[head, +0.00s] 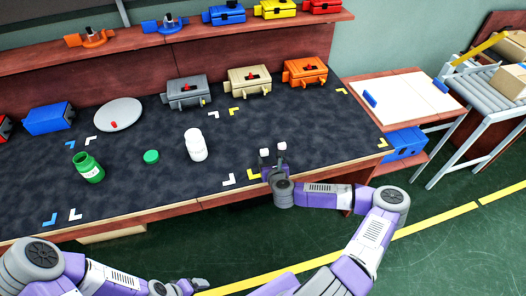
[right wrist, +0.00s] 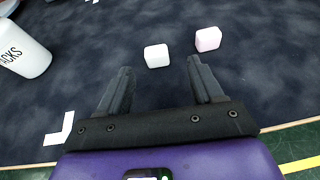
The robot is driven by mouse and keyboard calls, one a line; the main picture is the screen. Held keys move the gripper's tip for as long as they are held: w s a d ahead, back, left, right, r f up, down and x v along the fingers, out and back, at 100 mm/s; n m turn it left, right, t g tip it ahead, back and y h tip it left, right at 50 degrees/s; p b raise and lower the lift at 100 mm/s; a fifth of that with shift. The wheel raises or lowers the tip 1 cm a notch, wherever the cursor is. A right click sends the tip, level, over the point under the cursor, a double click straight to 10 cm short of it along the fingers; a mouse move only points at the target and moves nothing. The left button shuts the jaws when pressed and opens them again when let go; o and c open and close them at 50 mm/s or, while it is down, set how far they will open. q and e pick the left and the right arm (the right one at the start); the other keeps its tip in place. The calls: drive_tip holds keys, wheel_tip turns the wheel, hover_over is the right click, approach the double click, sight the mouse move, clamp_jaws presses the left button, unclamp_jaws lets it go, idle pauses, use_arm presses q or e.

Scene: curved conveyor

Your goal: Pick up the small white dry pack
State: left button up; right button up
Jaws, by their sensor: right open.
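Two small pale cubes lie on the dark mat near its front edge: a white one (head: 264,152), also in the right wrist view (right wrist: 157,56), and a slightly pinkish one (head: 282,146), also in the right wrist view (right wrist: 208,39). My right gripper (head: 274,166) is open and empty, close in front of the cubes. In the right wrist view its fingers (right wrist: 160,78) point at them, the white cube just beyond the gap and the pinkish one beyond the right fingertip. My left gripper (head: 190,287) is low at the bottom edge; its jaw gap is unclear.
A white bottle (head: 195,145) marked "PACKS" stands left of the cubes. A green open bottle (head: 88,167), a green cap (head: 151,157) and a grey disc (head: 118,114) are further left. Grey (head: 186,92), tan (head: 249,80) and orange (head: 305,72) boxes line the back.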

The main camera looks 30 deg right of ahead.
sight(265, 151)
drive_tip(key=x, duration=0.2)
drive_tip(key=b+x, duration=0.1)
drive_tip(key=x, duration=0.1)
drive_tip(key=shift+w+a+r, duration=0.2)
drive_tip(key=shift+w+r, duration=0.05)
drive_tip(key=shift+w+d+f, duration=0.2)
drive_tip(key=shift+w, duration=0.4)
drive_tip(key=c, duration=1.1)
wheel_tip(265, 151, up, 10)
drive_tip(key=p, duration=0.3)
